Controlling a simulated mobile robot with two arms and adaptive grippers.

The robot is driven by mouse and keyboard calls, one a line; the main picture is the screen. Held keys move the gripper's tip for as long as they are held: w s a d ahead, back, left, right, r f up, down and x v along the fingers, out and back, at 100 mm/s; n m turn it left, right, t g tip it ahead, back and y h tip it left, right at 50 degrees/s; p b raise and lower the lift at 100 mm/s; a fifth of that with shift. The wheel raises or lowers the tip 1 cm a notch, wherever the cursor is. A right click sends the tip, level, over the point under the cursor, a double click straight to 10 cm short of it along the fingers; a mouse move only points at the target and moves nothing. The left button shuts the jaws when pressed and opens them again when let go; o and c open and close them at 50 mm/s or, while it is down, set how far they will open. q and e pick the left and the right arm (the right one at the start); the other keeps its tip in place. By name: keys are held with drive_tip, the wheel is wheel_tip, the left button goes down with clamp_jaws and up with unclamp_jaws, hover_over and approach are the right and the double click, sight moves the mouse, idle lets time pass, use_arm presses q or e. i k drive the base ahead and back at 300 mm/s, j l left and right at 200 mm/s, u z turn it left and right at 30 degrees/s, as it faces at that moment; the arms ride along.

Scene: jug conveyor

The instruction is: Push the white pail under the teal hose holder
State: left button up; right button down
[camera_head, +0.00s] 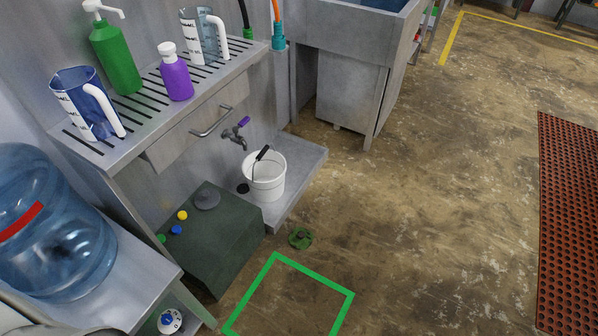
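The white pail (269,188) stands upright on a low grey ledge (305,168), below and slightly right of a wall tap with a purple handle (236,132). Its wire handle with a black grip leans up against the rim. The teal hose holder (279,42) is at the right end of the slotted shelf, above and beyond the pail, with an orange hose rising from it. The pail is nearer to me than the holder in the picture. Neither of my grippers is in view.
A dark green box (215,240) with coloured knobs stands left of the pail. A grey sink cabinet (350,90) stands beyond the ledge. A green valve wheel (301,238) and a green floor outline (315,282) lie in front. A large blue water jug (50,235) is at left.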

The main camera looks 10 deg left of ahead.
sight(264, 170)
drive_tip(key=i+l+z, duration=0.2)
drive_tip(key=i, duration=0.25)
drive_tip(key=i+l+z, duration=0.2)
drive_tip(key=i, duration=0.25)
drive_tip(key=i+l+z, duration=0.2)
drive_tip(key=i, duration=0.25)
drive_tip(key=i+u, duration=0.2)
drive_tip(key=u, duration=0.2)
drive_tip(key=i+u, duration=0.2)
drive_tip(key=u, duration=0.15)
drive_tip(key=i+l+u, duration=0.15)
drive_tip(key=u, duration=0.25)
drive_tip(key=i+l+u, duration=0.2)
drive_tip(key=u, duration=0.15)
